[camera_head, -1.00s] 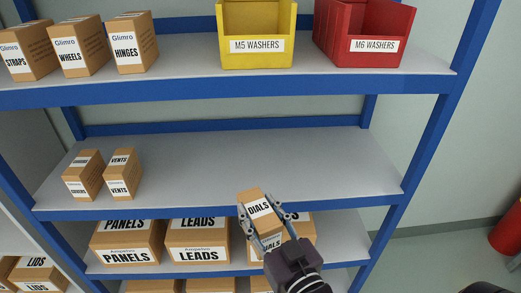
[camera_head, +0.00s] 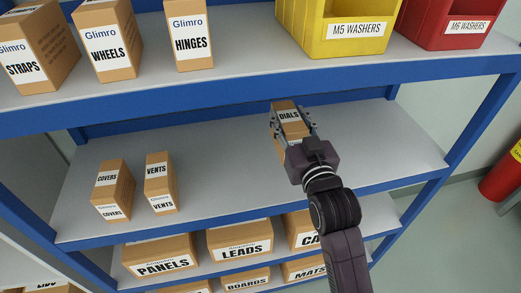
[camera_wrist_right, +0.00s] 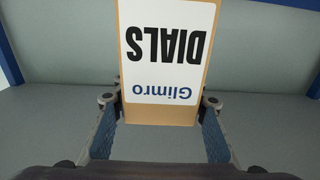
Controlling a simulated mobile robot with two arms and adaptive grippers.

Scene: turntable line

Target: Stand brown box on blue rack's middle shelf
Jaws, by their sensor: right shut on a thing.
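The brown box labelled DIALS (camera_head: 287,108) is between the fingers of my right gripper (camera_head: 293,126), which is shut on it. In the right wrist view the box (camera_wrist_right: 165,108) fills the space between the two fingers (camera_wrist_right: 160,125), its label upside down. In the head view the box is over the blue rack's middle shelf (camera_head: 230,170), towards its back and right of centre. I cannot tell whether its bottom touches the shelf. My left gripper is not in view.
Brown COVERS (camera_head: 113,188) and VENTS (camera_head: 160,182) boxes stand at the middle shelf's left. The upper shelf edge (camera_head: 240,90) runs close above the held box. The top shelf carries cartons, a yellow bin (camera_head: 335,30) and a red bin (camera_head: 440,22). The shelf between VENTS and DIALS is clear.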

